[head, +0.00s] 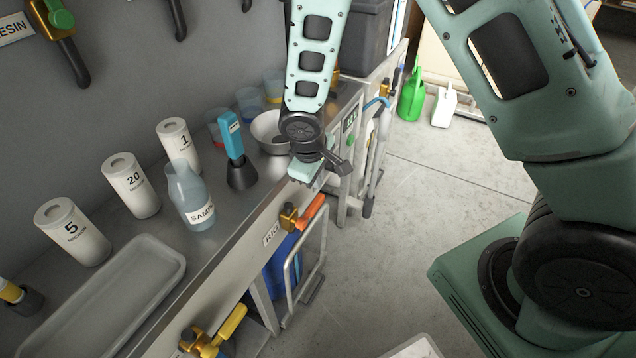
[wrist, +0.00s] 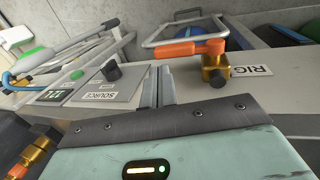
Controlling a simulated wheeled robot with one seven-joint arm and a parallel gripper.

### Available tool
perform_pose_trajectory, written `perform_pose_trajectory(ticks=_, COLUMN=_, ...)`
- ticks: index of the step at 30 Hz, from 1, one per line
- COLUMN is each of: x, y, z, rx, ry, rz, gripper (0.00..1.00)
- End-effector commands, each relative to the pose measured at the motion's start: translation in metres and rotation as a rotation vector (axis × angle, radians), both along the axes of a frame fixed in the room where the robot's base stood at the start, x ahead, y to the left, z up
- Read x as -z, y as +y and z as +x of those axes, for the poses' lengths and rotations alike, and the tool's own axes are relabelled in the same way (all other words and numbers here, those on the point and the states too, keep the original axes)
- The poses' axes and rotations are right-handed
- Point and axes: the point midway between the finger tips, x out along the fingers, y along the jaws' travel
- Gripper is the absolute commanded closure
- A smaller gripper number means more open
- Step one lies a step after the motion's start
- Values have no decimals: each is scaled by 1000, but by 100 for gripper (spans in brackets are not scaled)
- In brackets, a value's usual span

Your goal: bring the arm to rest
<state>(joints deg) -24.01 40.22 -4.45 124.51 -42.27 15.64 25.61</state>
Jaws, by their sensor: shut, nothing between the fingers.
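My arm reaches forward in the head view and its end hangs over the front edge of the steel counter (head: 222,262). My gripper (head: 322,182) is beside the metal bowl (head: 266,128), on its right, and partly hidden by the wrist. In the wrist view the two narrow grey fingers of my gripper (wrist: 157,76) lie together with nothing between them. The orange-handled valve (wrist: 190,50) shows just right of the fingers; it also shows in the head view, on the counter front below my gripper (head: 311,209).
The counter holds a SAMPLE bottle (head: 190,195), white cylinders (head: 72,232), a blue-handled tool (head: 233,136) and a grey tray (head: 150,262). A yellow-handled valve (head: 232,324) juts from the front. Green (head: 412,98) and white (head: 444,108) jugs stand on the floor.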

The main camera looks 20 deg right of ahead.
Motion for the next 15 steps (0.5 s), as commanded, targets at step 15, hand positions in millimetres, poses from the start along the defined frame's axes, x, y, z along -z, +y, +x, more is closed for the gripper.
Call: perform_pose_trajectory(ticks=15, x=-83, y=0, z=1, rx=0, ry=-2, rz=3, gripper=100)
